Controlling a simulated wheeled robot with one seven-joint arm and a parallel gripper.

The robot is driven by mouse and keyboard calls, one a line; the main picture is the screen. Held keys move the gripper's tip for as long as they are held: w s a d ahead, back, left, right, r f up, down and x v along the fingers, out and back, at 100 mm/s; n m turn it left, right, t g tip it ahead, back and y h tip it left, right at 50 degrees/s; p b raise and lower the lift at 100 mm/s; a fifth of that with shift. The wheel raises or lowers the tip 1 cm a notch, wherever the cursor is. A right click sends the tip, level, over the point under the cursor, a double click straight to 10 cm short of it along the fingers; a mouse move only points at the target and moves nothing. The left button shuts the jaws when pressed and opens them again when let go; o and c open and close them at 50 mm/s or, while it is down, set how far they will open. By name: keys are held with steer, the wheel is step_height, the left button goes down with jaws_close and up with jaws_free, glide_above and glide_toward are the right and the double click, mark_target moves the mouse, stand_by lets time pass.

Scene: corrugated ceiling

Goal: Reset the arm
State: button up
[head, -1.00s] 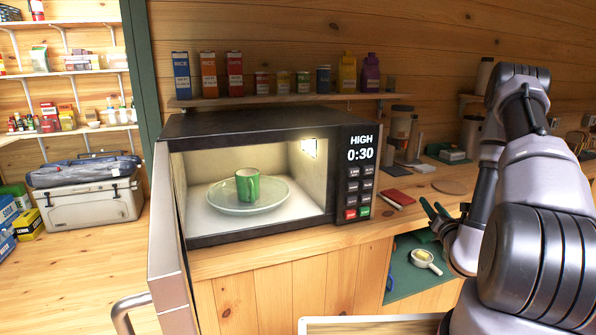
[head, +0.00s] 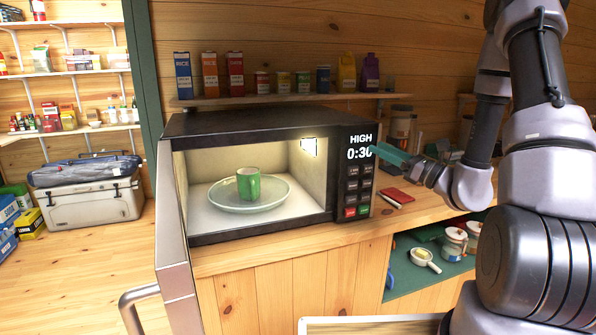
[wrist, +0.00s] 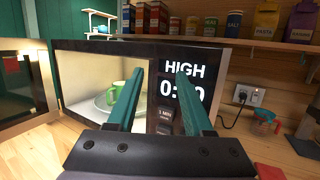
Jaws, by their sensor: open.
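My gripper (head: 390,155) is in front of the right side of the microwave, near its control panel. In the wrist view its two green fingers (wrist: 160,95) stand apart with nothing between them. The microwave (head: 260,125) has its door (head: 172,235) swung open to the left, its inside is lit, and its display reads HIGH 0:30. A green cup (head: 248,184) stands upright on the round glass plate (head: 222,198) inside. The cup also shows in the wrist view (wrist: 117,92), partly behind the left finger.
A shelf (head: 290,98) of boxes and jars runs above the microwave. A red item (head: 397,195) lies on the counter right of it. A wall outlet (wrist: 241,95) has a cord plugged in.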

steer(key=s+a+r+n+g+h, duration=0.1)
steer(key=s+a+r+n+g, duration=0.2)
steer(key=s+a+n+g, duration=0.35)
steer(key=s+a+r+n+g+h, duration=0.2)
steer(key=s+a+r+n+g, duration=0.1)
steer(key=s+n+g, duration=0.65)
steer(key=s+d+r+n+t+h, duration=0.5)
steer(key=d+r+n+t+h, duration=0.1)
steer(key=d+r+t+h, duration=0.2)
steer(key=d+t+h, duration=0.1)
steer(key=d+h, duration=0.1)
steer(key=d, duration=0.1)
steer(key=shift+s+d, duration=0.3)
steer(key=shift+s, duration=0.05)
steer(key=shift+f, duration=0.1)
